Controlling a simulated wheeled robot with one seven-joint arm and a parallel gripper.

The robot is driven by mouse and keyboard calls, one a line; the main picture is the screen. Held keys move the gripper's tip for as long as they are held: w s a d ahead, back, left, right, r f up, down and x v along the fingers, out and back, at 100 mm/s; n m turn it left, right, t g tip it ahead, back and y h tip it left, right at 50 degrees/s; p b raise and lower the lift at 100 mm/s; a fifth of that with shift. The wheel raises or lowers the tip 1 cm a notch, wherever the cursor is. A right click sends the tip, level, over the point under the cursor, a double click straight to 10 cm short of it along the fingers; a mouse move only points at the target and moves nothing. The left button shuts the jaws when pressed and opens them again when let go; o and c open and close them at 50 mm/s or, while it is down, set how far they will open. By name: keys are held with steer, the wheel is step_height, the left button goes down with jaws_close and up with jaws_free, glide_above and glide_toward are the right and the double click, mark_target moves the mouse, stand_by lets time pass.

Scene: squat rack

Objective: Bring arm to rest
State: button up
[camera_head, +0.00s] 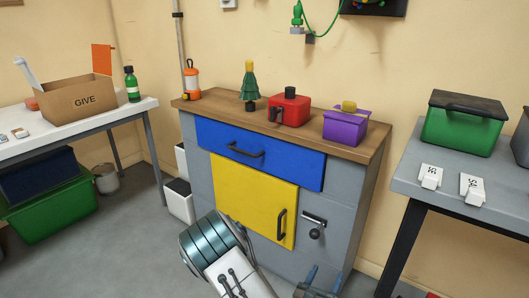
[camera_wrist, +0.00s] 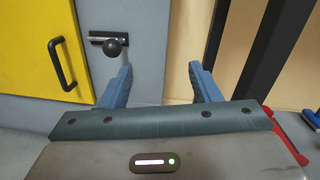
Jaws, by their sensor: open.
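My gripper (camera_wrist: 160,84) is open and empty in the wrist view, its two blue-grey fingers spread apart. In the head view my gripper (camera_head: 319,285) shows at the bottom edge, partly cut off, low in front of the grey cabinet (camera_head: 333,190). The cabinet's yellow door (camera_head: 245,195) looks closed, with a dark handle (camera_head: 281,226). A black knob latch (camera_head: 314,224) sits right of the door, and it shows in the wrist view (camera_wrist: 112,47) beyond the left finger. The blue drawer (camera_head: 290,160) above looks closed.
On the cabinet top stand an orange lantern (camera_head: 191,80), a small tree (camera_head: 249,88), a red box (camera_head: 289,110) and a purple box (camera_head: 345,125). A white table (camera_head: 70,145) stands left and a grey table (camera_head: 430,190) right.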

steer(key=s+d+r+m+g+h+p, duration=0.1)
steer(key=s+d+r+m+g+p, duration=0.2)
steer(key=s+r+m+g+p, duration=0.45)
steer(key=s+d+r+m+g+h+p, duration=0.2)
steer(key=d+r+m+g+p, duration=0.15)
steer(key=r+m, duration=0.55)
steer(key=s+d+r+m+g+h+p, duration=0.1)
steer(key=s+d+r+m+g+p, duration=0.35)
steer(key=r, duration=0.75)
steer(key=s+a+r+m+t+y+p, duration=0.1)
steer(key=a+r+m+y+p, duration=0.4)
steer(key=r, duration=0.7)
steer(key=s+a+r+m+t+y+p, duration=0.1)
steer(key=s+a+r+m+y+p, duration=0.2)
steer(key=a+r+m+y+p, duration=0.2)
steer(key=a+r+y+p, duration=0.3)
steer(key=r+p, duration=0.2)
steer(key=r, duration=0.1)
steer(key=shift+a+r+m, duration=0.35)
steer(key=shift+r+m, duration=0.05)
steer(key=shift+t, duration=0.25)
